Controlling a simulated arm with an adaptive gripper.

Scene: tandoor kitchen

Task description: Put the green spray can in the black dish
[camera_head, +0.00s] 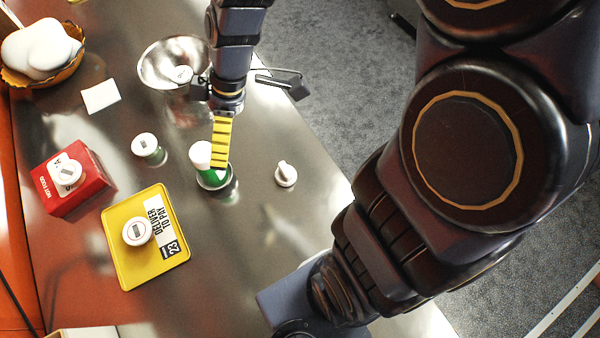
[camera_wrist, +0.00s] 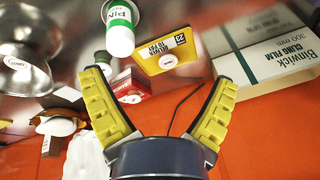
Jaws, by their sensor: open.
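A can with a green body and white top (camera_head: 213,178) stands on the steel counter; it seems to be the green spray can. In the wrist view the can (camera_wrist: 120,28) is at the top, left of centre, beyond my fingers. My gripper (camera_head: 220,150) hangs over the counter with its yellow fingers beside or above the can, partly overlapping it. In the wrist view my gripper (camera_wrist: 160,80) is open, with its fingers spread and nothing held. I cannot make out a black dish in either view.
A steel bowl (camera_head: 150,65) lies behind my gripper. A smaller green-and-white container (camera_head: 148,150), a red box (camera_head: 62,192), a yellow tray (camera_head: 120,272) and a white knob-like piece (camera_head: 285,176) surround the can. A cling film box (camera_wrist: 285,50) shows at right in the wrist view.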

